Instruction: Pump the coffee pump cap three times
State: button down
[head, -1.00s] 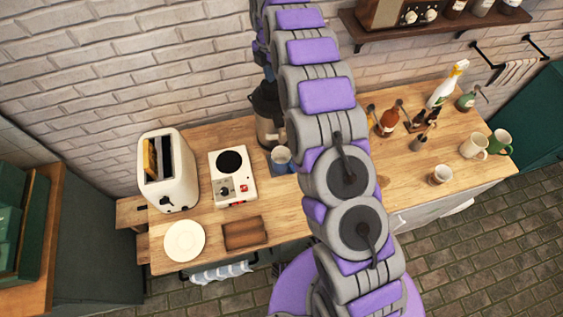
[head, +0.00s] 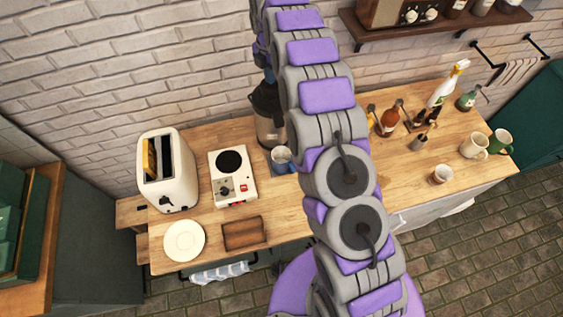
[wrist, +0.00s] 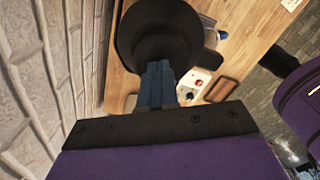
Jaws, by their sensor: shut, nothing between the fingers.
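The coffee dispenser (head: 267,113), dark on top with a metallic body, stands at the back of the wooden counter against the brick wall. In the wrist view its round black top (wrist: 157,25) fills the upper middle. My gripper (wrist: 157,68) shows there as two blue fingers pressed together, with nothing between them. The fingertips overlap the near edge of the black top; I cannot tell whether they touch it. In the head view my arm hides the right side of the dispenser and most of the gripper. A mug (head: 281,155) stands at the dispenser's foot.
A toaster (head: 180,185), a hot plate (head: 240,192), a white plate (head: 184,241) and a brown board (head: 243,234) are left of the arm. Several bottles and cups, including a white mug (head: 474,146), stand at the right. A shelf (head: 440,30) hangs above them.

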jog(key=shift+f+b, duration=0.65)
jog(key=shift+f, duration=1.45)
jog(key=shift+r, duration=0.15)
jog(key=shift+r+p, duration=0.4)
jog(key=shift+r, duration=2.05)
jog(key=shift+f, duration=0.2)
